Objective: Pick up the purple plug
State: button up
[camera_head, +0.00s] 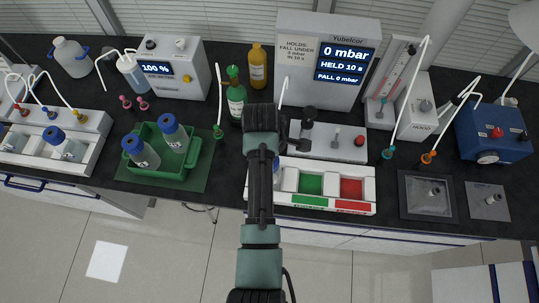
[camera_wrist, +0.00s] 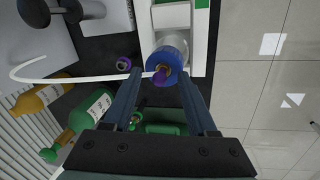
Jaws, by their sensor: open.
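My gripper (camera_wrist: 160,76) is open, its two dark fingers on either side of a blue-capped bottle (camera_wrist: 172,44) in the wrist view. A small purple piece (camera_wrist: 161,75) shows on the blue cap, between the fingertips, where a thin white tube ends. A second small purple piece (camera_wrist: 124,63) with a grey centre sits on the dark bench, just outside the left finger. I cannot tell for certain which is the purple plug. Nothing appears gripped. In the head view my arm hides the gripper and both purple pieces; part of the bottle (camera_head: 277,172) shows beside it.
The white rack (camera_head: 325,208) with green and red bays is beside the arm. A grey display unit (camera_head: 318,85) stands behind. The green bottle (camera_head: 236,100) and amber bottle (camera_head: 257,68) stand close by. A green crate (camera_head: 196,152) is to the left. The white tube (camera_wrist: 60,80) arcs near the fingers.

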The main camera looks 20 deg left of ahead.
grip_shut()
jog(key=shift+r, duration=0.15)
dwell(0.4)
